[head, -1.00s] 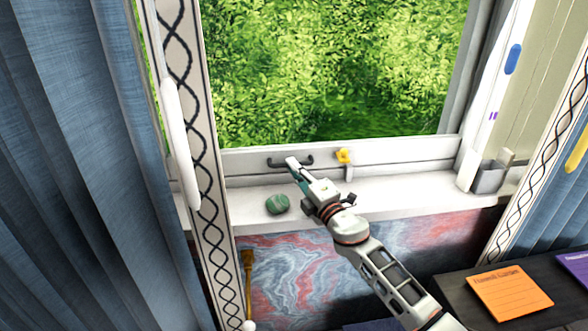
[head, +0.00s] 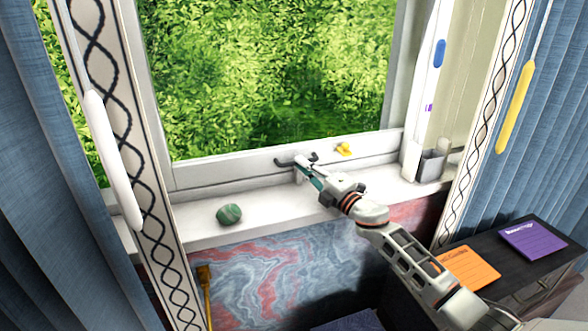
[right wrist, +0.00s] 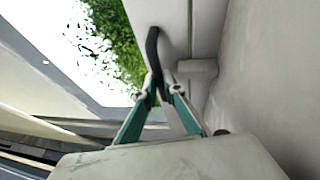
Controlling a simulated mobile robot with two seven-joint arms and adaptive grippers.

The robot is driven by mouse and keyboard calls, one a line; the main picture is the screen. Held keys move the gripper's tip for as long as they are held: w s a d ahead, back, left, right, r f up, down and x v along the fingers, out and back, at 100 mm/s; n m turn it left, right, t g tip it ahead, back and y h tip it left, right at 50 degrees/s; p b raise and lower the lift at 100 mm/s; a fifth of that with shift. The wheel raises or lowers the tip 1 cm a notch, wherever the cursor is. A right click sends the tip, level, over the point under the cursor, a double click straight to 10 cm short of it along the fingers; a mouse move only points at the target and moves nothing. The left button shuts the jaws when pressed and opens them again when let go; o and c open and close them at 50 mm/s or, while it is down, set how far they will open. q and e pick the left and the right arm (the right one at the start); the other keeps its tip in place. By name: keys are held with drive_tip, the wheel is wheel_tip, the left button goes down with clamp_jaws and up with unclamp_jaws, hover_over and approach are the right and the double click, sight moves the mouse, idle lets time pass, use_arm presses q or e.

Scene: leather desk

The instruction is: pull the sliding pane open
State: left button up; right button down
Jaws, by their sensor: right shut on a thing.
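The sliding pane (head: 225,171) is a large white-framed window sash with greenery behind its glass. A dark bar handle (head: 281,163) sits on its bottom rail and shows as a curved dark bar in the right wrist view (right wrist: 152,48). My right gripper (head: 306,167) is shut on the handle; its teal-sided fingers (right wrist: 160,90) close around the bar in the wrist view. A yellow knob (head: 344,149) sits on the rail right of the handle. The fingers hide part of the handle. My left gripper is not in view.
A green stone (head: 229,214) lies on the white sill (head: 190,231), left of my gripper. A grey holder (head: 430,166) stands at the sill's right end. Blue curtains hang at both sides. A dark desk at lower right holds orange (head: 470,267) and purple (head: 533,240) booklets.

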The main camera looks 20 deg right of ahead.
drive_tip(key=shift+a, duration=0.35)
drive_tip(key=c, duration=2.1)
unclamp_jaws()
drive_tip(key=shift+c, duration=0.2)
drive_tip(key=shift+d, duration=0.1)
